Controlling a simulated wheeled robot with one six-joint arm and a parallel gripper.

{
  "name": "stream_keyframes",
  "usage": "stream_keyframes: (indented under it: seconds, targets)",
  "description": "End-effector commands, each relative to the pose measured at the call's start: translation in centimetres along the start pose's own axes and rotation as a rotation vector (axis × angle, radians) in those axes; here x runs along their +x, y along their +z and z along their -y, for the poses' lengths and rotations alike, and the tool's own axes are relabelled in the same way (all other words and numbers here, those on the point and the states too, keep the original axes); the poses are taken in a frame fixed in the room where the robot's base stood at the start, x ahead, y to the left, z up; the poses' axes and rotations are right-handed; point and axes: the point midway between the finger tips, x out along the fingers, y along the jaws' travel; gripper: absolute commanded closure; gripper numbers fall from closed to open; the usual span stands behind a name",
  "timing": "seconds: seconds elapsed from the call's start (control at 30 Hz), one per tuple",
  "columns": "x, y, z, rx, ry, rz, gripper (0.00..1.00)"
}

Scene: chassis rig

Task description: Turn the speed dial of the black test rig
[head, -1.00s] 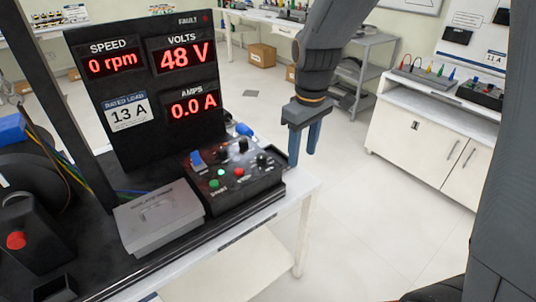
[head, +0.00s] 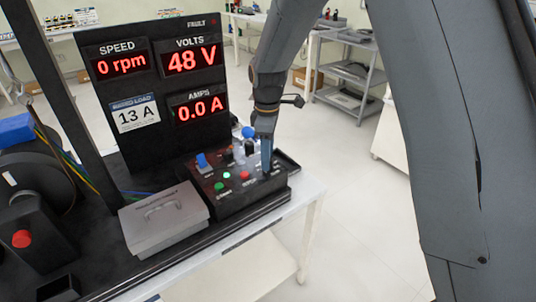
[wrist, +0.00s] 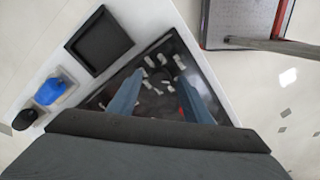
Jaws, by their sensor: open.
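The black test rig has a control box (head: 225,197) at the table's right end, with a blue switch (head: 203,162), green and red buttons (head: 244,175) and black knobs (head: 250,147). One knob is hidden behind my finger; I cannot read which is the speed dial. My gripper (head: 261,165) points down over the box's right rear part, fingers apart and apparently empty. In the wrist view the panel (wrist: 157,82) shows between the two blue fingers. Contact with a knob cannot be made out. The display board (head: 155,90) reads 0 rpm, 48 V and 0.0 A.
A grey lidded box (head: 164,222) stands left of the control box. A black tray (wrist: 98,41) and a blue object (wrist: 54,89) lie beside the panel. A dark upright post (head: 72,110) stands left.

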Motion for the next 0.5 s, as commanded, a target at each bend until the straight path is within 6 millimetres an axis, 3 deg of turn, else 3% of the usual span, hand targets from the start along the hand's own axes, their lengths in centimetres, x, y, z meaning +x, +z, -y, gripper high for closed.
stream_keyframes:
  seconds: [0.37,0.5]
  targets:
    - [0.62,-0.01,0.03,0.000,0.000,0.000,0.57]
    - [0.61,-0.02,0.03,0.000,0.000,0.000,0.81]
